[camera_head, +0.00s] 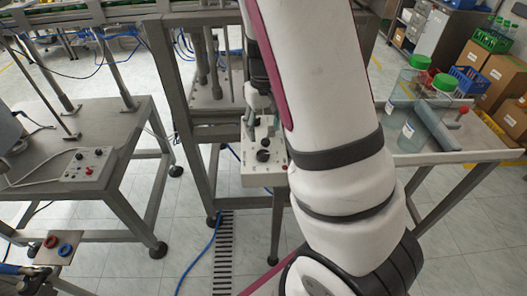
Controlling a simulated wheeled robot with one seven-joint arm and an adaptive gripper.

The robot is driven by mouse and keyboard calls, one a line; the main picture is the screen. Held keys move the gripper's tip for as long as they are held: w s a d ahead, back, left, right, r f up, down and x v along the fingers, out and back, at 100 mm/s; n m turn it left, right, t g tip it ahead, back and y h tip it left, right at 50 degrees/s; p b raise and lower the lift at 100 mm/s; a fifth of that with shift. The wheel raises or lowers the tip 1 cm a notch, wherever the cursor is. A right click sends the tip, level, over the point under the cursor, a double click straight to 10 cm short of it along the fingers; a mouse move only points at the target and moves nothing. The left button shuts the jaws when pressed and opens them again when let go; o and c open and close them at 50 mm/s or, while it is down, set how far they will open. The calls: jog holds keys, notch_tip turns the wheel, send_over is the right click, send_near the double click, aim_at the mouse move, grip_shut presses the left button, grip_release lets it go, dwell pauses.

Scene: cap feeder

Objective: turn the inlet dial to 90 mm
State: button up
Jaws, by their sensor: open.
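A pale control box (253,178) is mounted on the machine frame in the middle of the view. A black dial (263,156) sits on its sloping face, with another dark knob just above it and a small red button near its right edge. I cannot read any scale or marking, so the dial's setting is not clear. My gripper (257,120) is open over the upper part of the box, above the black dial in the picture. Its fingertips are small here and partly hidden behind my arm, so I cannot tell whether they touch a knob.
Another control panel (86,166) with knobs and a red button lies on the left table (130,125). Clear bottles with green caps (445,82) are on the right table. A blue hose (213,243) crosses the floor. My arm covers the centre right.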

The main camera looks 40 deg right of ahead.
aim_at(264, 154)
notch_tip(264, 154, down, 10)
jog(key=shift+f+p, duration=0.15)
jog(key=shift+p, duration=0.2)
jog(key=shift+c, duration=0.6)
jog(key=c, duration=1)
